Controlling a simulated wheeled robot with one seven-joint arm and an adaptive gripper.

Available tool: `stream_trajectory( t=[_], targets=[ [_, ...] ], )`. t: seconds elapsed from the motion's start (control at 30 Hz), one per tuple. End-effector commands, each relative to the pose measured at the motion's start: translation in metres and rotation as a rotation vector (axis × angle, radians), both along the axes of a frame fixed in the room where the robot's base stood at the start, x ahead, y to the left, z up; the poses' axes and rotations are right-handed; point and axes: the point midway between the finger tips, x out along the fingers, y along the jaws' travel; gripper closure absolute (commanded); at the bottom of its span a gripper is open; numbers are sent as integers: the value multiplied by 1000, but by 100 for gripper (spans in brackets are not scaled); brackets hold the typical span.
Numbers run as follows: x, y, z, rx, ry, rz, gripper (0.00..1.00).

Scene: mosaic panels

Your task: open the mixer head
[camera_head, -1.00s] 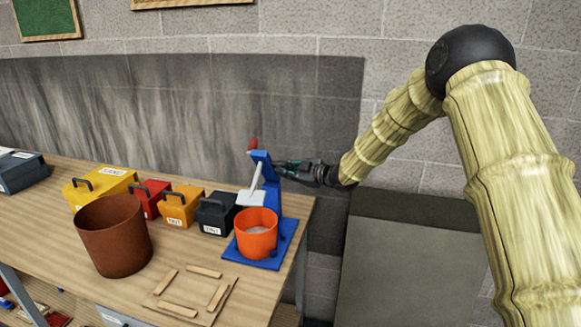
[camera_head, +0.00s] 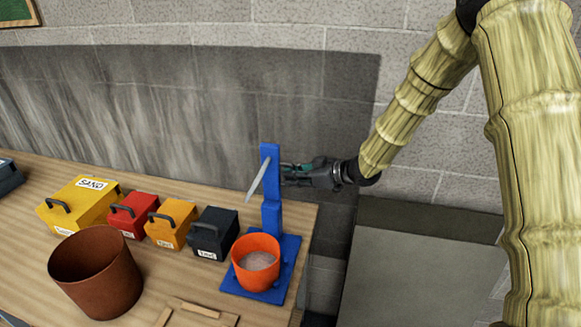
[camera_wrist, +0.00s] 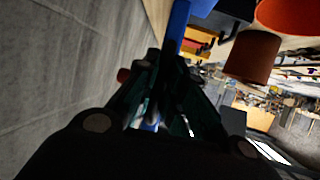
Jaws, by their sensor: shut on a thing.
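The mixer is blue, with its base (camera_head: 232,286) at the right end of the table. Its head (camera_head: 269,160) is tilted up and stands about upright above the post (camera_head: 272,217). The grey paddle (camera_head: 257,178) points out to the left, clear of the orange bucket (camera_head: 256,262), which sits on the base with greyish stuff inside. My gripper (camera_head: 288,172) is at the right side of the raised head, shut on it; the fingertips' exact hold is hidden.
Labelled boxes in yellow (camera_head: 85,203), red (camera_head: 132,214), orange (camera_head: 171,224) and black (camera_head: 213,234) stand left of the mixer. A brown pot (camera_head: 97,272) is at the front left. The wall is close behind the table.

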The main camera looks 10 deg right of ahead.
Motion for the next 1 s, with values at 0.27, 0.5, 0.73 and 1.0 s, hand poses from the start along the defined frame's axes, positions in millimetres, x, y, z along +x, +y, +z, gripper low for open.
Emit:
stream_trajectory(
  t=[0.27,0.5,0.73,1.0],
  targets=[
    [-3,-3,1,8,10,-4,100],
    [-3,-4,1,7,8,-4,85],
    [-4,-3,1,6,10,-3,66],
    [-6,-4,2,6,11,-2,66]
  ],
)
